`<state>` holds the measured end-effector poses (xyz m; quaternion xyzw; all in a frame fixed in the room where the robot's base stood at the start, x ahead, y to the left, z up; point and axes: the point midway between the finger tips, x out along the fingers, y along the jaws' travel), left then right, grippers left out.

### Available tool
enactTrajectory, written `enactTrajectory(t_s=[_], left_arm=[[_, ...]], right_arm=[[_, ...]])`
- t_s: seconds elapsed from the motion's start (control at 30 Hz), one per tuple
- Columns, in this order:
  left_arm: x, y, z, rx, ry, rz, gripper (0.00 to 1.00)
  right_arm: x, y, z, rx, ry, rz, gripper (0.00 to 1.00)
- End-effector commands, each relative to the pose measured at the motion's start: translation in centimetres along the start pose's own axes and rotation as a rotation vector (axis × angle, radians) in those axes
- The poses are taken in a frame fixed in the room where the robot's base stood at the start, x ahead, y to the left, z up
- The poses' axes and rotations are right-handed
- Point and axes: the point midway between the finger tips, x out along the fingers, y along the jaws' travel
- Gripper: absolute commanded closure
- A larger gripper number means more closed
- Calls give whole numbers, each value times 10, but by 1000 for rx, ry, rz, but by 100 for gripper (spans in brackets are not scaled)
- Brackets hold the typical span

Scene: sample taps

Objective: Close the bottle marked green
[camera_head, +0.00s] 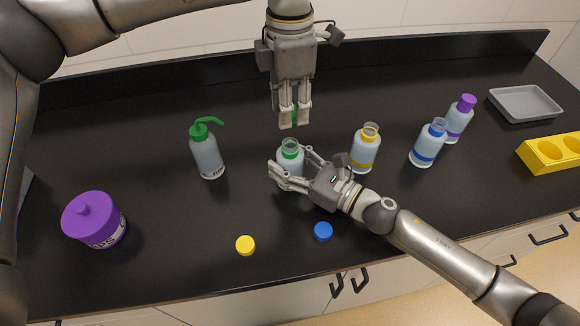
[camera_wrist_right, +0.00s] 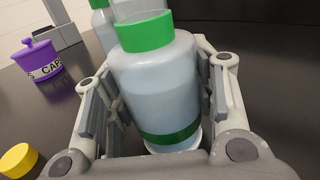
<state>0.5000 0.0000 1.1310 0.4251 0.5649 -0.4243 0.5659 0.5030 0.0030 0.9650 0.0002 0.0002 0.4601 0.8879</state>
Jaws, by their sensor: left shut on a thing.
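The bottle with the green collar and green band (camera_head: 291,158) stands upright on the black bench, its clear neck open at the top. It also fills the middle of the right wrist view (camera_wrist_right: 160,90). My right gripper (camera_head: 292,170) has its fingers on both sides of this bottle, close to its wall; whether they press on it I cannot tell. My left gripper (camera_head: 294,117) points down above and slightly behind the bottle. It is shut on a green cap (camera_head: 294,115), mostly hidden between the fingers and apart from the neck.
A green-topped wash bottle (camera_head: 207,155) stands left, an open yellow-banded bottle (camera_head: 364,151) close right. Blue-banded (camera_head: 427,147) and purple-capped (camera_head: 458,121) bottles stand further right. Yellow (camera_head: 245,245) and blue (camera_head: 323,231) caps lie in front. A purple-lidded jar (camera_head: 95,220) stands at left.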

Motion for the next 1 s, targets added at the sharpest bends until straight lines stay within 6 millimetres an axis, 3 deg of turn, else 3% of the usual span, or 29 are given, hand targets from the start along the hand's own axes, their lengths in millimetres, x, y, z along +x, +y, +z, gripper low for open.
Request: enactTrajectory(t_s=[0.03, 0.27, 0.43, 0.7, 1.0], left_arm=[[0, 0, 0, 0, 0, 0, 77], [0, 0, 0, 0, 0, 0, 77], [9, 0, 0, 0, 2, -2, 77], [46, -1, 0, 0, 3, -3, 77], [50, 0, 0, 0, 2, -1, 77]], right_arm=[[0, 0, 0, 0, 0, 0, 64], [0, 0, 0, 0, 0, -1, 92], [0, 0, 0, 0, 0, -1, 92], [0, 0, 0, 0, 0, 0, 92], [0, 0, 0, 0, 0, -1, 92]])
